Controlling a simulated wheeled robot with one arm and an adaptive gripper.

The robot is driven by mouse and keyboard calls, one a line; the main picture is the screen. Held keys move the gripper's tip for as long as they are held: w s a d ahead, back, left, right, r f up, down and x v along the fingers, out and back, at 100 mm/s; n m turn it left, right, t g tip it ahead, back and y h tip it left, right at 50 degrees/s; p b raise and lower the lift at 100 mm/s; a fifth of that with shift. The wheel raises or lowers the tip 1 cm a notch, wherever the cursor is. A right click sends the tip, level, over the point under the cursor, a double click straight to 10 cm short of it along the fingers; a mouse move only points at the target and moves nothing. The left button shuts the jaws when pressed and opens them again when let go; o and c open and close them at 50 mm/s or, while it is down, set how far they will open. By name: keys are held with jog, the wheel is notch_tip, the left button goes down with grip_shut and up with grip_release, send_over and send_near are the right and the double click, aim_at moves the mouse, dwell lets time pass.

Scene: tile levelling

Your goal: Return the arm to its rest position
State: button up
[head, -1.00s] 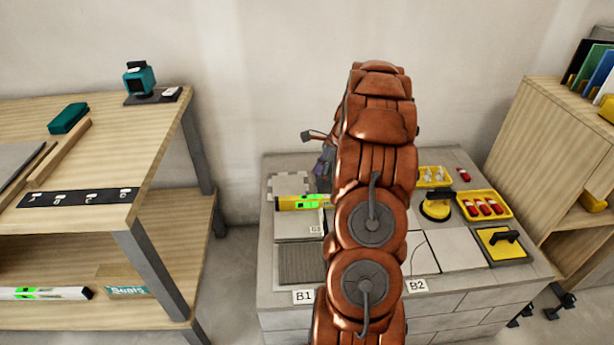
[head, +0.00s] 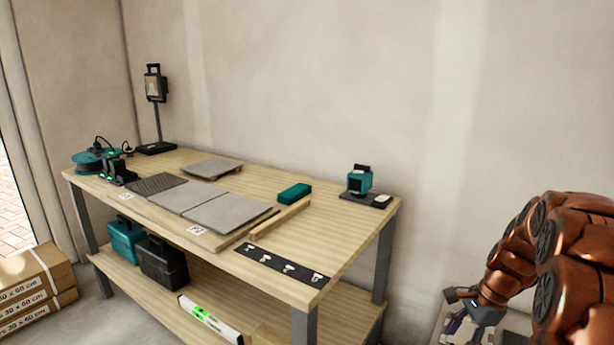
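My copper-coloured arm (head: 562,262) is at the lower right of the head view, bent and partly cut off by the picture's edge. My gripper (head: 464,327) hangs at the arm's end near the bottom edge, above a pale grey surface. The gripper is small and its fingertips are hard to make out, so I cannot tell whether it is open or shut. No object clearly shows in it.
A wooden workbench (head: 345,238) fills the middle, with grey tiles (head: 228,213), a teal laser device (head: 359,180) and a dark hook strip (head: 281,265) on top. Its lower shelf holds toolboxes (head: 161,262) and a spirit level (head: 208,318). Cartons (head: 40,275) stand at left.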

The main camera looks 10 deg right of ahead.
jog(key=s+a+r+n+g+h, duration=0.1)
jog(key=s+a+r+n, duration=0.1)
jog(key=s+a+n, duration=0.45)
jog(key=s+a+r+n+g, duration=0.1)
jog(key=s+a+r+n, duration=0.25)
jog(key=a, duration=0.55)
jog(key=s+a+n+h, duration=0.1)
jog(key=s+a+n, duration=0.15)
jog(key=s, duration=0.25)
jog(key=s+a+f+n+g+h, duration=0.1)
jog(key=s+a+n, duration=0.15)
jog(key=s, duration=0.35)
jog(key=s+a+n+h, duration=0.1)
jog(key=s+n, duration=0.2)
jog(key=s, duration=0.2)
notch_tip(320, 180, up, 26)
jog(key=s+p, duration=0.1)
jog(key=p, duration=2.4)
jog(key=shift+s+t, duration=0.15)
jog(key=shift+t, duration=0.15)
jog(key=shift+c, duration=1)
jog(key=shift+d, duration=0.15)
